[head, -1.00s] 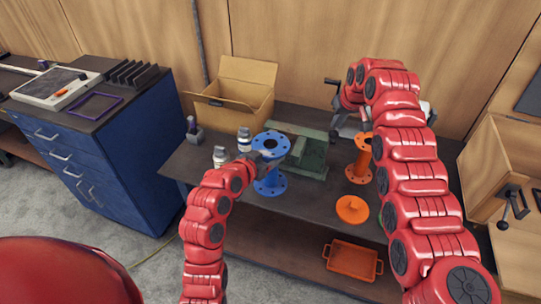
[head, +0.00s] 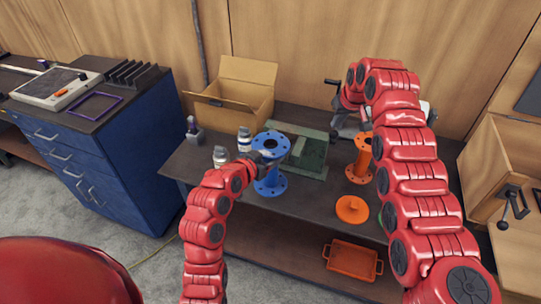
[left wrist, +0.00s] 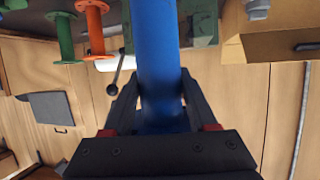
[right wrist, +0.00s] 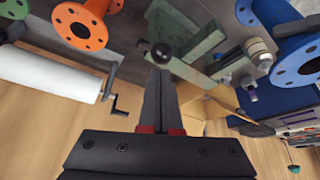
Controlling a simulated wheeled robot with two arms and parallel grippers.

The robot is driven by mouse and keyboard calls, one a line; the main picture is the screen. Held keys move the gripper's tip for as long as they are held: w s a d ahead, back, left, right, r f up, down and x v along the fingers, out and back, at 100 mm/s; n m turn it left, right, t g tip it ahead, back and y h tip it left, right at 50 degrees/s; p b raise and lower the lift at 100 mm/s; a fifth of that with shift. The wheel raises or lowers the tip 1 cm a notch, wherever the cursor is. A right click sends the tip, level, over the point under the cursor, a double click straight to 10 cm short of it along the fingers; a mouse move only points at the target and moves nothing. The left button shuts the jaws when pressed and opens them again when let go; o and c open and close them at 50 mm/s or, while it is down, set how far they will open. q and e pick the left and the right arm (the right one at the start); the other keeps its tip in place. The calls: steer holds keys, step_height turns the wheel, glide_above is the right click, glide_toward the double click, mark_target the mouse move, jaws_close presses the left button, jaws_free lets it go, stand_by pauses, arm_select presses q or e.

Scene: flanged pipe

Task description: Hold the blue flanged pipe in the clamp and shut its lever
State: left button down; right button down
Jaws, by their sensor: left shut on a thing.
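The blue flanged pipe (head: 267,172) is upright at the front left of the green clamp (head: 312,158). My left gripper (head: 268,160) is shut on its tube, which also shows between the fingers in the left wrist view (left wrist: 158,60). I cannot tell whether its lower flange touches the table. In the right wrist view, the clamp (right wrist: 195,45) lies beyond my right gripper (right wrist: 160,75), whose fingers are together. A black ball knob (right wrist: 161,52) shows just past the fingertips; contact is unclear. The right arm partly hides its gripper in the head view.
An orange flanged pipe (head: 362,160) stands right of the clamp, with an orange round part (head: 352,209) in front. Two pale bottles (head: 221,156) stand left of the blue pipe. An open cardboard box (head: 236,104) is behind. An orange tray (head: 352,260) is on the lower shelf.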

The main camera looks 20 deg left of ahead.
arm_select(q)
steer(key=shift+w, duration=0.15)
stand_by(0.4)
steer(key=shift+w+d+r, duration=0.1)
steer(key=shift+w+r, duration=0.05)
steer(key=shift+w, duration=2.3)
steer(key=shift+w+d, duration=0.1)
steer(key=shift+w, duration=2.8)
steer(key=shift+a, duration=0.25)
arm_select(e)
steer(key=shift+s+f, duration=0.1)
steer(key=shift+f, duration=0.25)
